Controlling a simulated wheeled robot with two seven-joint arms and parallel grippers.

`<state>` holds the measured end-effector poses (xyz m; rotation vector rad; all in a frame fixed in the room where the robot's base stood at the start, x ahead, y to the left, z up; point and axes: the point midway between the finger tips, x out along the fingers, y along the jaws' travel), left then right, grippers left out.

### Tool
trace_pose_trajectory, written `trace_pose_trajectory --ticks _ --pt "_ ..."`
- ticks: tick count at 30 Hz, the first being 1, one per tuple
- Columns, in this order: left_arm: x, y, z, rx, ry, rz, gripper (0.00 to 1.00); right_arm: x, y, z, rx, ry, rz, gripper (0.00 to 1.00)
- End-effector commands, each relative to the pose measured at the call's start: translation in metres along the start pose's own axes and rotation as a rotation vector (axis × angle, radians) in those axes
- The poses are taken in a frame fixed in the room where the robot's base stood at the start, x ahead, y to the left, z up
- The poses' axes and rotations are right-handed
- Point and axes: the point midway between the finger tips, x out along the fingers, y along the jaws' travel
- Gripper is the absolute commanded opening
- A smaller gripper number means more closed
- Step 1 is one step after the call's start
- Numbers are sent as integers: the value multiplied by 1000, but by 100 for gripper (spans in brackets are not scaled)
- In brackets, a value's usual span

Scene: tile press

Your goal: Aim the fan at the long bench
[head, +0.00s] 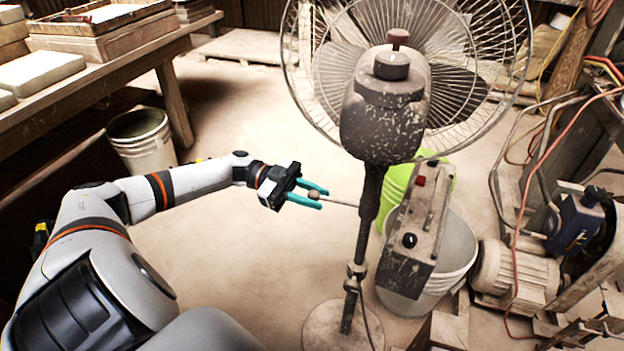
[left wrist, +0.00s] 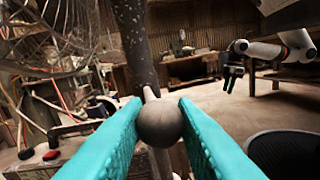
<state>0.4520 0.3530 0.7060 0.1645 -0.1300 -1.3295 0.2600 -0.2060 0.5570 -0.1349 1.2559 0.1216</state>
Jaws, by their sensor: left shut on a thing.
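The pedestal fan (head: 383,115) stands upright at centre right in the head view. The back of its dark, dusty motor housing is towards me, and its wire grille faces away. The long bench (head: 100,77) runs along the upper left, to the left of the fan. My left gripper (head: 318,196) is shut on the round knob at the end of a thin rod on the fan's post. The knob (left wrist: 160,123) sits between the teal fingers in the left wrist view. My right gripper (left wrist: 232,76) appears small in that view; its finger gap is unclear.
A white bucket (head: 142,138) stands by the bench. A grey control box (head: 414,232) is mounted beside the fan post, with a pale bucket (head: 457,250) and a green one behind. A motor (head: 515,275) and hoses crowd the right. The floor left of the fan is clear.

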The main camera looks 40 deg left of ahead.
Motion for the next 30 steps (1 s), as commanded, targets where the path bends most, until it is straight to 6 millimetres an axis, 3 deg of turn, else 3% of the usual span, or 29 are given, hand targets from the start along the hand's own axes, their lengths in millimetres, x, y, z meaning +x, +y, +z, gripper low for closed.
trace_pose_trajectory --ticks 13,14,17,26,30 --pt "1 -1 0 -2 -3 -7 0 1 0 0 0 0 0 36" --pt "1 -1 -1 -2 -3 -7 28 1 0 0 0 0 0 36" --pt "1 -1 -1 -2 -2 -7 44 1 0 0 0 0 0 36" --pt "-1 0 0 -2 -1 -5 44 1 0 0 0 0 0 36" --pt "-14 0 -1 -3 1 -3 44 1 0 0 0 0 0 36"
